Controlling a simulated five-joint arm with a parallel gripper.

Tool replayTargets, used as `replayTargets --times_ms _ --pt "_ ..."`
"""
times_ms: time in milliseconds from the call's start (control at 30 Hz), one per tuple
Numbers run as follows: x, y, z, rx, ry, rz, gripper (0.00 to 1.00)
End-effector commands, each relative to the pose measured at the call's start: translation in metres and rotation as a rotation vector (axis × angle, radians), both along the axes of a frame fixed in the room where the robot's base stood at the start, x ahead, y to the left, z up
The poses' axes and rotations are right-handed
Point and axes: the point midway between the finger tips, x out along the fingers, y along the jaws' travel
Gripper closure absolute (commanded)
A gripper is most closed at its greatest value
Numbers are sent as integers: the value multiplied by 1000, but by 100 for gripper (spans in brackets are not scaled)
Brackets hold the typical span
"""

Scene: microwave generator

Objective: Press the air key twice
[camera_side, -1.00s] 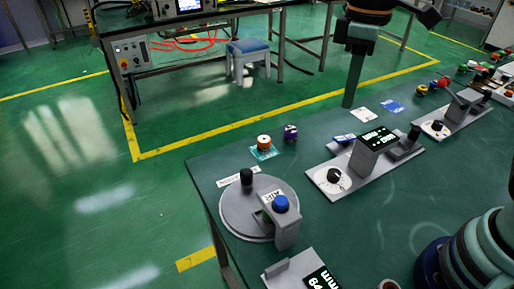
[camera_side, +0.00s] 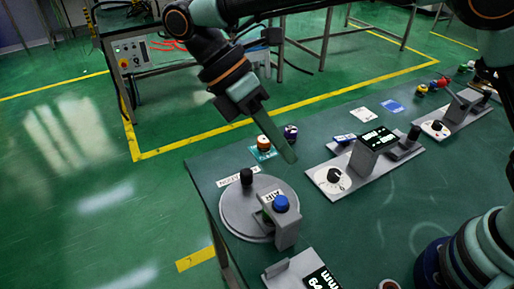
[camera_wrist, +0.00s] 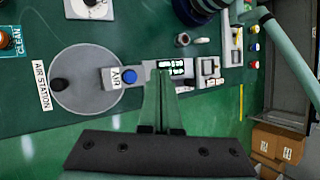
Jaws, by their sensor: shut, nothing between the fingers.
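The air key is a blue round button (camera_side: 281,203) on top of a grey post labelled AIR (camera_side: 288,235). The post stands at the edge of a round grey plate (camera_side: 232,222) that also bears a black knob (camera_side: 246,177). In the wrist view the blue button (camera_wrist: 130,77) lies just left of my fingertips. My gripper (camera_side: 291,158) points down and is shut and empty. In the side view its tip appears above and slightly right of the button, apart from it. In the wrist view my gripper (camera_wrist: 163,75) overlaps a small lit display (camera_wrist: 172,66).
A white AIR STATION label (camera_wrist: 41,85) lies beside the round plate. A device with a dial and lit display (camera_side: 375,140) stands to the right in the side view. An orange-topped knob (camera_side: 263,143) and a purple one (camera_side: 291,132) stand behind my gripper's tip.

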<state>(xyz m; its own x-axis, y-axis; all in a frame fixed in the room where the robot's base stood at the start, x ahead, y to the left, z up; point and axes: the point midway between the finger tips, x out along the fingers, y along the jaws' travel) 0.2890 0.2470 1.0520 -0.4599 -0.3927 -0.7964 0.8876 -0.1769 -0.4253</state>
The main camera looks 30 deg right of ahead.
Motion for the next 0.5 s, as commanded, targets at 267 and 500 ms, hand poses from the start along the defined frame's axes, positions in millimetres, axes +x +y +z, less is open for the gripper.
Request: replayTargets --times_ms 267,500 --pt "0 0 0 -1 2 2 100" --pt "0 0 -9 -1 2 1 100"
